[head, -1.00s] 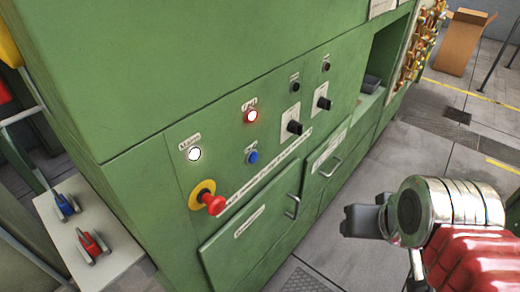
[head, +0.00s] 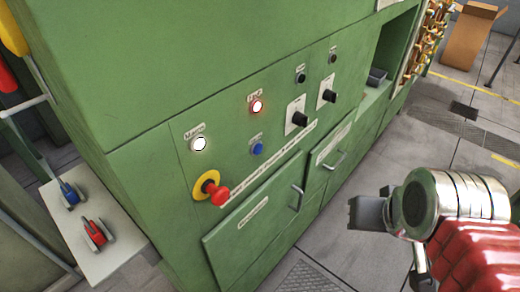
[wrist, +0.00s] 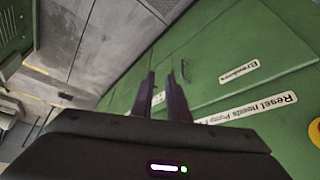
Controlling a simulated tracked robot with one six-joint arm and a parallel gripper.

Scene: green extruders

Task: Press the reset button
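A blue button (head: 257,149) sits on the green machine panel, below a lit red lamp (head: 257,106); its small label is too blurred to read in the head view. My gripper (head: 362,213) is at the lower right of the head view, to the right of the panel and apart from it. In the wrist view my gripper (wrist: 160,76) has two dark fingers with a narrow gap and nothing between them. Behind them are the green cabinet front and a label strip (wrist: 248,107) beginning "Reset needs". The blue button is out of the wrist view.
A red emergency stop (head: 218,194) on a yellow ring protrudes at the panel's lower left. A lit white lamp (head: 199,144) and two black knobs (head: 300,119) share the panel. Drawer handles (head: 297,197) stick out below. Free floor lies right of the machine.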

